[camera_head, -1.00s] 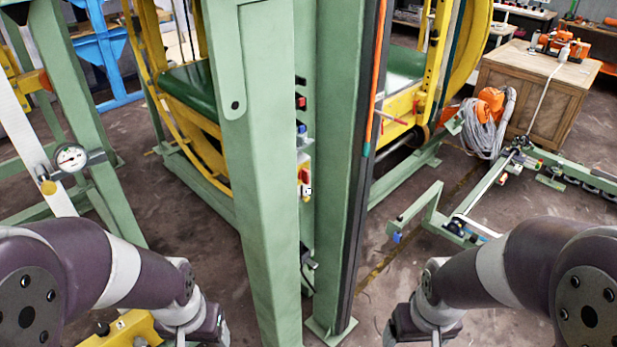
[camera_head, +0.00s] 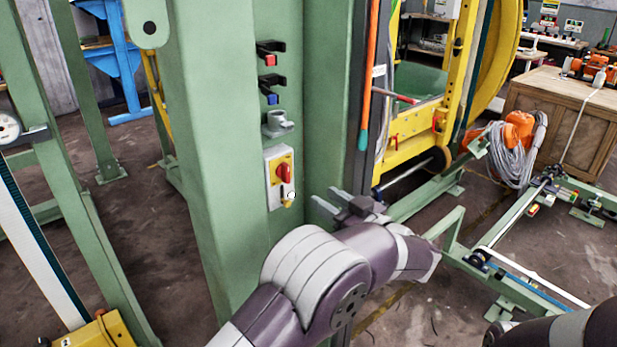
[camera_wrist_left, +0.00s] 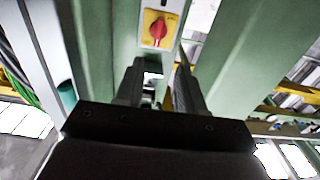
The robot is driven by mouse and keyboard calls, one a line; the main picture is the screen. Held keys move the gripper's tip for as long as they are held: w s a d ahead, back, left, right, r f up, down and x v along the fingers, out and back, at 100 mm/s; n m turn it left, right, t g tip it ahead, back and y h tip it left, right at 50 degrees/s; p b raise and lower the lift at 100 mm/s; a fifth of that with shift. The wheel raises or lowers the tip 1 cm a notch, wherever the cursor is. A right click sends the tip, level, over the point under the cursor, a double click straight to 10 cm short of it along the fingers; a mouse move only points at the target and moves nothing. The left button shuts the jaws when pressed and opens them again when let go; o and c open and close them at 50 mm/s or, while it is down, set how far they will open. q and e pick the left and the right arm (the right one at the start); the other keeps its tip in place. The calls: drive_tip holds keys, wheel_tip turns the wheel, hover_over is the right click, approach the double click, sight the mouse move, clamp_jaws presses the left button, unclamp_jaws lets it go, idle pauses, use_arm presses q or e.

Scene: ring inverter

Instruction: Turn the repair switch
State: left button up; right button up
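The repair switch is a red knob (camera_head: 283,172) on a yellow plate, on a pale box (camera_head: 270,190) fixed inside the green post. A small yellow-and-dark part hangs at the box's lower edge. In the left wrist view the red knob (camera_wrist_left: 158,29) shows at the top, ahead of the fingers. My left gripper (camera_head: 324,199) is to the right of the box and a little lower, apart from it. In the left wrist view its two fingers (camera_wrist_left: 160,72) are spread, with nothing clearly held between them. My right gripper is out of view; only part of that arm shows at lower right.
Above the switch, the post carries a grey round fitting (camera_head: 277,123) and black brackets with a blue (camera_head: 270,98) and a red button (camera_head: 269,60). Green post walls (camera_head: 205,160) flank the switch on both sides. A wooden crate (camera_head: 560,115) stands far right.

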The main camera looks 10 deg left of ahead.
sight(289, 174)
use_arm(q)
drive_tip(key=x, duration=1.2)
drive_tip(key=shift+w+d, duration=0.1)
drive_tip(key=shift+w+f, duration=0.1)
drive_tip(key=shift+w, duration=0.15)
drive_tip(key=shift+c, duration=0.3)
clamp_jaws()
